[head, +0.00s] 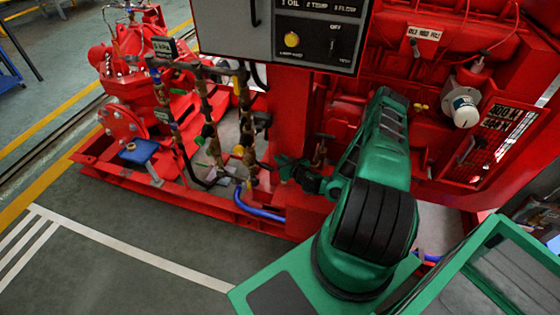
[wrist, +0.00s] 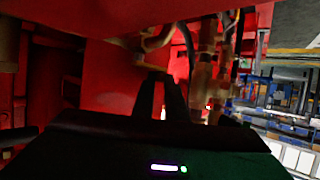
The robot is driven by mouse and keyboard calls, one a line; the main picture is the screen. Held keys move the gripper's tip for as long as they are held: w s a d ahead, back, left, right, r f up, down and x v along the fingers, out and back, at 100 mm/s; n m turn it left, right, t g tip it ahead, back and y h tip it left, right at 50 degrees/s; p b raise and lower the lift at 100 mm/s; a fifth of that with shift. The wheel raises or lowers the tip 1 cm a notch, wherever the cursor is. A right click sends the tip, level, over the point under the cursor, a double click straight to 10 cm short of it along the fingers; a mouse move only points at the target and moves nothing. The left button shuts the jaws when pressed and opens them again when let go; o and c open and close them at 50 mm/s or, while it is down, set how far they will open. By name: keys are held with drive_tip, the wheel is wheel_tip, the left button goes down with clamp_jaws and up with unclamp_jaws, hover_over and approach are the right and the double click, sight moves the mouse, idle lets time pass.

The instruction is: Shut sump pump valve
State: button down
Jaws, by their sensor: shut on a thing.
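My gripper (head: 283,163) reaches left, low beside the red skid, at the end of my green arm. In the wrist view my gripper (wrist: 162,76) has its two dark fingers close together, shut at a tan, bent valve handle (wrist: 156,42) by the fingertips. Which part of the handle lies between the fingers is dim and partly hidden. In the head view the handle is too small to make out at the fingertips. Brass pipework (head: 248,150) with a yellow fitting stands just left of my gripper. Pipework also shows right of the fingers in the wrist view (wrist: 205,75).
A blue hose (head: 258,211) runs along the red base frame (head: 185,205). A grey control panel (head: 285,35) overhangs above. The red engine (head: 440,80) stands close behind my arm. The grey floor (head: 110,265) at front left is clear.

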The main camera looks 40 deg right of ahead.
drive_tip(key=shift+w+h, duration=0.1)
drive_tip(key=shift+h, duration=0.2)
drive_tip(key=c, duration=1.8)
unclamp_jaws()
drive_tip(key=shift+f, duration=0.1)
drive_tip(key=shift+o, duration=0.2)
drive_tip(key=shift+d, duration=0.1)
drive_tip(key=shift+d, duration=0.1)
